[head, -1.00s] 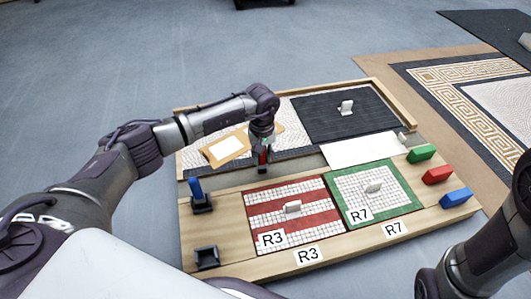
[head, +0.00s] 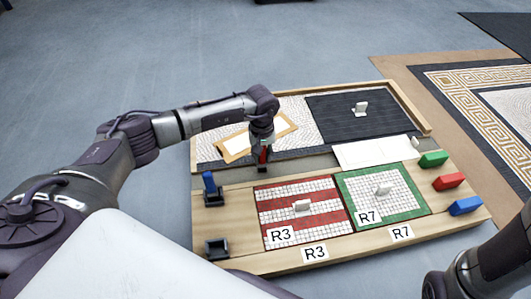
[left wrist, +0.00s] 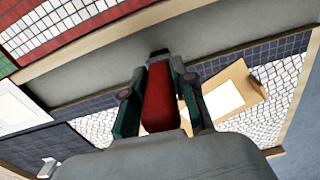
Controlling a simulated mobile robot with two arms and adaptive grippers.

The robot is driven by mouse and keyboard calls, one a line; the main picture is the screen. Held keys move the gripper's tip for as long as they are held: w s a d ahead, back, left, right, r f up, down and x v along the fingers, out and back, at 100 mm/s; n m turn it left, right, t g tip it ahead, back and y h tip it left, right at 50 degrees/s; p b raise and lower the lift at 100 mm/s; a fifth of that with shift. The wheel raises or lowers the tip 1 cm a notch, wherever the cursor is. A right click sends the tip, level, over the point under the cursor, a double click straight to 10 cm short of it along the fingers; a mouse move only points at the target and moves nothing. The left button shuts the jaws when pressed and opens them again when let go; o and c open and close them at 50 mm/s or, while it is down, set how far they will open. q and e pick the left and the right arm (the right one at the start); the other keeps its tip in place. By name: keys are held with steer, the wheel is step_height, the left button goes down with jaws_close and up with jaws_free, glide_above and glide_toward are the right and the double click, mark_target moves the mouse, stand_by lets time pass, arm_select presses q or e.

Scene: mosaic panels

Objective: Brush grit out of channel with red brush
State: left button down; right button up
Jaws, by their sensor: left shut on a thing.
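My left gripper (head: 263,143) is shut on the red brush (head: 264,156) over the grey channel (head: 302,164). In the left wrist view, the red brush (left wrist: 160,97) sits between the two fingers, and its dark tip is over the grey channel (left wrist: 225,42). Whether the tip touches the channel floor I cannot tell. I cannot make out any grit in the channel; the gripper hides part of it. My right arm shows at the lower right of the head view, but its gripper is out of frame.
A blue brush (head: 209,182) stands in a holder at the left, with an empty holder (head: 217,249) in front. Panels R3 (head: 329,191) and R7 (head: 401,180) lie in front of the channel. A tan board with white paper (head: 237,144) lies behind. Green, red and blue blocks (head: 448,181) are at the right.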

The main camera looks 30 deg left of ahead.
arm_select(q)
steer(key=shift+s+a+r, duration=0.1)
steer(key=shift+s+a, duration=0.3)
steer(key=shift+a, duration=0.1)
steer(key=shift+r+p, duration=2.2)
steer(key=shift+r, duration=0.3)
